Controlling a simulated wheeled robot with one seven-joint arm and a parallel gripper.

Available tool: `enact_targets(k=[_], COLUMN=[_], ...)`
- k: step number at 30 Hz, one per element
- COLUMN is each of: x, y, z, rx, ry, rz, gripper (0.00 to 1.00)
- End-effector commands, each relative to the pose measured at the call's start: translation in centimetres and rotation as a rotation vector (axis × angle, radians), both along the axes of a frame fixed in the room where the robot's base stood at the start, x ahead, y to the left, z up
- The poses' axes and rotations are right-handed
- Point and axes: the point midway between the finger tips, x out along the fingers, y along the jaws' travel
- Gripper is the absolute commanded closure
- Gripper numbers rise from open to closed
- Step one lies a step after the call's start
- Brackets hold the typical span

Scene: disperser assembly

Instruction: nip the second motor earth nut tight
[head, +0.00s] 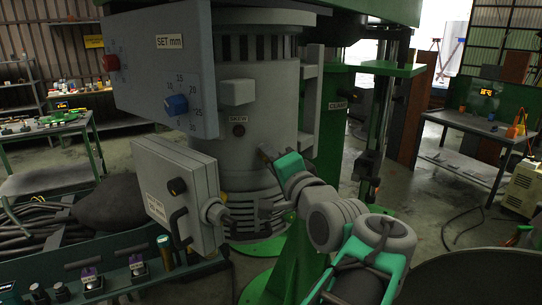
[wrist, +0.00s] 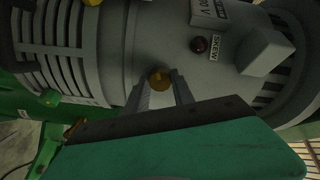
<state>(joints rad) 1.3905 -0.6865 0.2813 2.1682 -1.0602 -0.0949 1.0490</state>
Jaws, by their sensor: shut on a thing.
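The motor (head: 245,100) is a grey ribbed cylinder in the middle of the head view, and its grey casing (wrist: 115,60) fills much of the wrist view. A small round brass nut (wrist: 160,78) sits against the casing in the wrist view. My gripper (wrist: 161,76) has its two grey fingers on either side of this nut and is shut on it. In the head view my gripper (head: 263,153) reaches the motor's side below the SKEW label; the nut is too hidden there to make out. Whether the nut is seated tight cannot be told.
Another brass piece (wrist: 92,2) is cut off at the wrist view's top edge. A dark red button (wrist: 198,44) and a grey block (wrist: 262,52) stand out from the casing nearby. A grey SET mm panel (head: 160,70) and a switch box (head: 178,190) project left of the motor.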

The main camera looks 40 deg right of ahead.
Motion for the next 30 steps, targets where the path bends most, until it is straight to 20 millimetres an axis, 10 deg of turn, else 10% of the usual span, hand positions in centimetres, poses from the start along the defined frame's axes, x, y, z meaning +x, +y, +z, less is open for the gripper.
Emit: enact_targets(k=[30], x=[0.0], y=[0.01], z=[0.34], rx=[0.75], ry=[-0.264], rz=[0.0], gripper=[1.0])
